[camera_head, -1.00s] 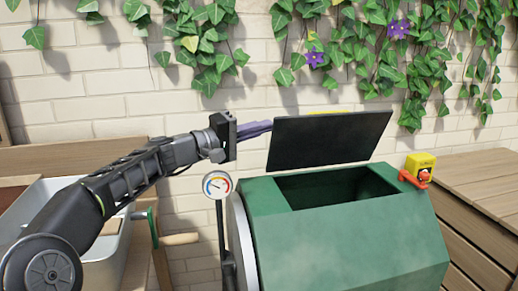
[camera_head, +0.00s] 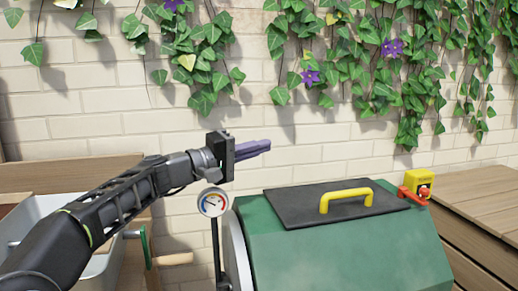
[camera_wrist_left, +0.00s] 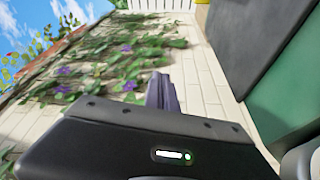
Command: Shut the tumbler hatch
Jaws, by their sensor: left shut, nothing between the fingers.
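The green tumbler (camera_head: 345,250) stands at the lower right of the head view. Its dark hatch (camera_head: 290,206) lies flat over the top opening, with the yellow handle (camera_head: 347,196) facing up. The opening is covered. The hatch also shows as a dark panel in the left wrist view (camera_wrist_left: 258,35). My left gripper (camera_head: 268,147) is shut and empty, above and left of the hatch and apart from it. Its fingers also show in the left wrist view (camera_wrist_left: 161,92). My right gripper is not in view.
A round gauge (camera_head: 213,202) on a post stands left of the tumbler. A yellow box with a red lever (camera_head: 420,187) sits by its right end. A light tub (camera_head: 45,210) is at left, a wooden top (camera_head: 475,190) at right. An ivy-hung brick wall is behind.

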